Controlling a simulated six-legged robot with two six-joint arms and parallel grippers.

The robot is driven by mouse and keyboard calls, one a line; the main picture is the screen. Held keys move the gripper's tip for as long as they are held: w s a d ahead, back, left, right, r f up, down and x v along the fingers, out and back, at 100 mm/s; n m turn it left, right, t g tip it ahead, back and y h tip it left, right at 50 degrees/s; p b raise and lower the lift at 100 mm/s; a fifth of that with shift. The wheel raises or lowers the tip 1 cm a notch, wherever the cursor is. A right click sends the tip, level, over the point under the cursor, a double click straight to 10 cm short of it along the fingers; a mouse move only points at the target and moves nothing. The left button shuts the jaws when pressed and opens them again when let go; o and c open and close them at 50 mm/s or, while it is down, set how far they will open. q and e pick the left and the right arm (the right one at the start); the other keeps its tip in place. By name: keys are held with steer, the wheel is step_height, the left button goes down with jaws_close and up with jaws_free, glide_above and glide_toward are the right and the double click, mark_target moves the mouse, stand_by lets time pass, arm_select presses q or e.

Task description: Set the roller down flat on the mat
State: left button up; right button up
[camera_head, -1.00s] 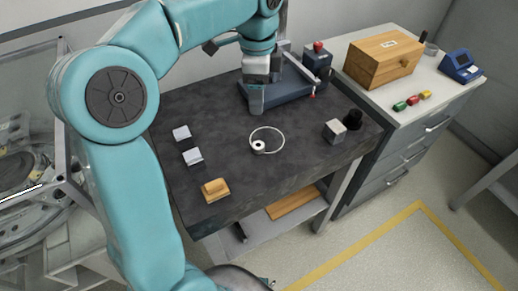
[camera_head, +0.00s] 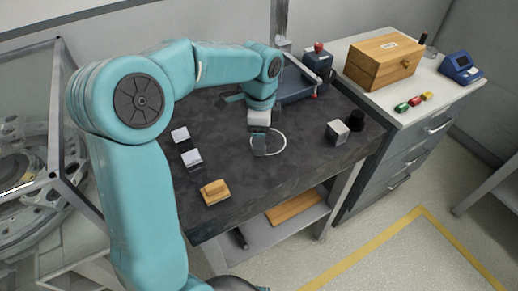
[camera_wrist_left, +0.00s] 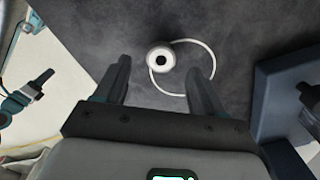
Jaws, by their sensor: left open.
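The roller (camera_wrist_left: 160,60) is a small white disc with a dark hole. It lies with its hole facing up at the edge of a thin white ring (camera_wrist_left: 208,57) on the dark mat (camera_head: 215,115). In the head view my left gripper (camera_head: 259,150) hides the roller, and the ring (camera_head: 284,140) shows beside it. My left gripper is open. In the left wrist view its two fingers stand either side of the roller, with gaps to both. How high the fingertips are above the mat is unclear. A teal and dark part, probably my right gripper (camera_wrist_left: 38,90), shows small at the left of the left wrist view.
A blue press-like device (camera_head: 300,85) stands behind the gripper. Two pale blocks and a wooden block (camera_head: 215,192) lie on the left. A grey cube (camera_head: 337,132) and a black cup (camera_head: 356,121) stand at the right edge. The front middle is clear.

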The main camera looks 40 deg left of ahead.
arm_select(q)
step_height(320, 180, down, 3)
steer(key=shift+w+f, duration=0.1)
steer(key=c, duration=0.3)
jaws_close()
